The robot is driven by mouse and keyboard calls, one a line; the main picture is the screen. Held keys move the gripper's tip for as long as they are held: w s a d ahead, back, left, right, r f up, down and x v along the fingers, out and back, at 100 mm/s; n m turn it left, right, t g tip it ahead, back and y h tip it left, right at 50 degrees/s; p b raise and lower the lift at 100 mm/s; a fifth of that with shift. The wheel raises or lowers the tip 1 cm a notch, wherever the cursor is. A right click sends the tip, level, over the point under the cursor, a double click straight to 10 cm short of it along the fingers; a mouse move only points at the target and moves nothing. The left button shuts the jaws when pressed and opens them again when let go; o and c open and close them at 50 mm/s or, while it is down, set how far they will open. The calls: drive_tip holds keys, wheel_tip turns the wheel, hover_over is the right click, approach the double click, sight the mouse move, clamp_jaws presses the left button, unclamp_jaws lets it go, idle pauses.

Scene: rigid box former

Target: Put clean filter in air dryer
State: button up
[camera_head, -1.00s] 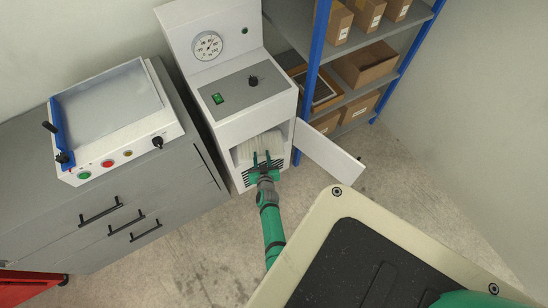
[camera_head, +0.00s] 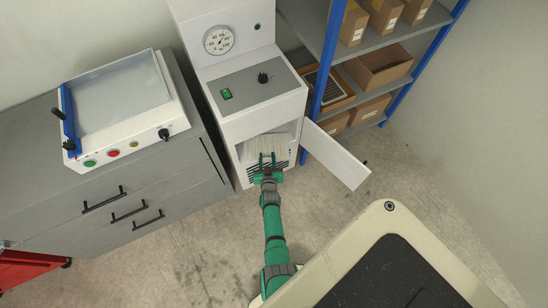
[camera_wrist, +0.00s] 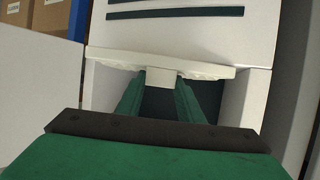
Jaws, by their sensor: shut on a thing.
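The air dryer (camera_head: 258,98) is a white cabinet with a gauge and a low square compartment. Its white door (camera_head: 336,155) stands open to the right. A white pleated filter (camera_head: 266,146) is at the compartment mouth. In the wrist view the filter's off-white frame (camera_wrist: 210,71) spans the mouth, with a small tab in the middle. My green gripper (camera_head: 268,162) is shut on the filter by this tab, just in front of the dryer; its fingers also show in the wrist view (camera_wrist: 160,88). How deep the filter sits cannot be told.
A blue-posted shelf (camera_head: 391,44) with cardboard boxes stands right of the dryer. An open box there holds a dark, striped flat item (camera_head: 330,88). A grey drawer cabinet (camera_head: 108,203) with a white machine (camera_head: 118,108) on top stands left.

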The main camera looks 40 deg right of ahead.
drive_tip(key=shift+d+f, duration=0.1)
drive_tip(key=o, duration=1.1)
drive_tip(key=s+a+r+n+t+y, duration=0.1)
drive_tip(key=s+a+r+n+y, duration=0.1)
drive_tip(key=s+a+r, duration=0.8)
drive_tip(key=s+a+r+n+t+y, duration=0.1)
drive_tip(key=s+a+r+t, duration=0.1)
drive_tip(key=s+a+r, duration=0.85)
drive_tip(key=s+a+r+n+y, duration=0.1)
drive_tip(key=s+a+r, duration=0.3)
drive_tip(key=r, duration=0.2)
drive_tip(key=s+a+r+n+t+y, duration=0.1)
drive_tip(key=s+a+r+y, duration=0.1)
drive_tip(key=s+a+r, duration=0.2)
drive_tip(key=s+a+r+n+y, duration=0.2)
drive_tip(key=a+r, duration=0.3)
drive_tip(key=r, duration=0.5)
drive_tip(key=shift+s+a, duration=0.25)
drive_tip(key=shift+s, duration=0.65)
